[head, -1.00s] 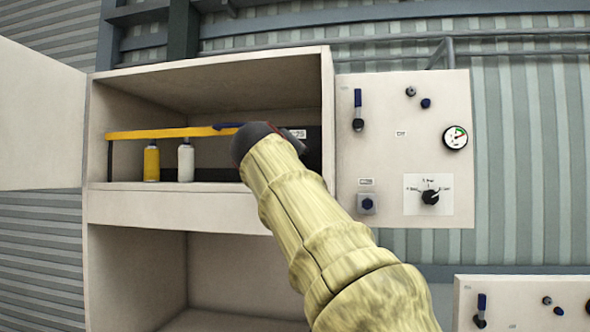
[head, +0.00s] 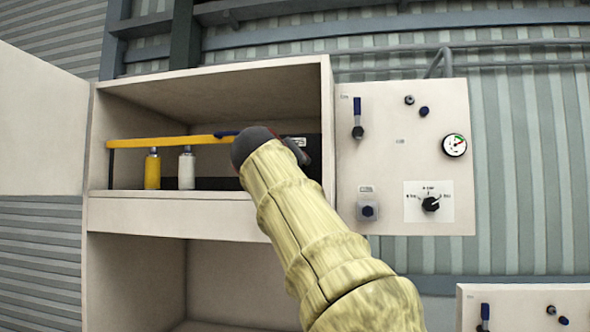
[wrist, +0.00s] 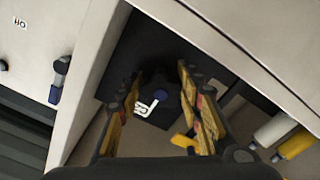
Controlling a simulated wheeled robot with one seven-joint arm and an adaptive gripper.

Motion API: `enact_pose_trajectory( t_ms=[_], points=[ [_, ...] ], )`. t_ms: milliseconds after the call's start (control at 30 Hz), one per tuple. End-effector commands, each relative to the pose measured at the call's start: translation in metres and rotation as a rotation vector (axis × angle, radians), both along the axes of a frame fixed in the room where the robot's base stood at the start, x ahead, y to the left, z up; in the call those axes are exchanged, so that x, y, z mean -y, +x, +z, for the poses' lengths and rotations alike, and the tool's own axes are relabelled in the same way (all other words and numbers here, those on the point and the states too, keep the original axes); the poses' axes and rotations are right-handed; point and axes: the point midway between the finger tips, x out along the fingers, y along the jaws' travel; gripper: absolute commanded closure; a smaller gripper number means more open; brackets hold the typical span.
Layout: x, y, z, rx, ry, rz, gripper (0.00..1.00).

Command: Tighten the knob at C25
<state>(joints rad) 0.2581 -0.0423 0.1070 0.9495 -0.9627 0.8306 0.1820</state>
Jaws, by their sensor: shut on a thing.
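The fingers are shut on this knob, though the contact is hard to see in the shadow. In the head view my arm covers the knob and most of the gripper. A small white label (head: 300,141) shows on the dark panel just right of my wrist; its text is too small to read fully.
A yellow bar (head: 165,142) crosses the compartment, with a yellow bottle (head: 152,170) and a white bottle (head: 186,169) below it. The cabinet's right wall (head: 327,130) is close to my arm. Right of it is a control panel (head: 400,150) with a lever, gauge and rotary switch.

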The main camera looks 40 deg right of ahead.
Motion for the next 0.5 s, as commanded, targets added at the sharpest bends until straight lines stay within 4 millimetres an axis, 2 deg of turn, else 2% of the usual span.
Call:
enact_pose_trajectory(
  t_ms=[333,500],
  points=[
    [-0.0004,0.0008,-0.0007,-0.001,0.0,0.001,0.45],
    [-0.0003,0.0003,0.0001,-0.001,-0.001,0.001,0.44]
  ],
)
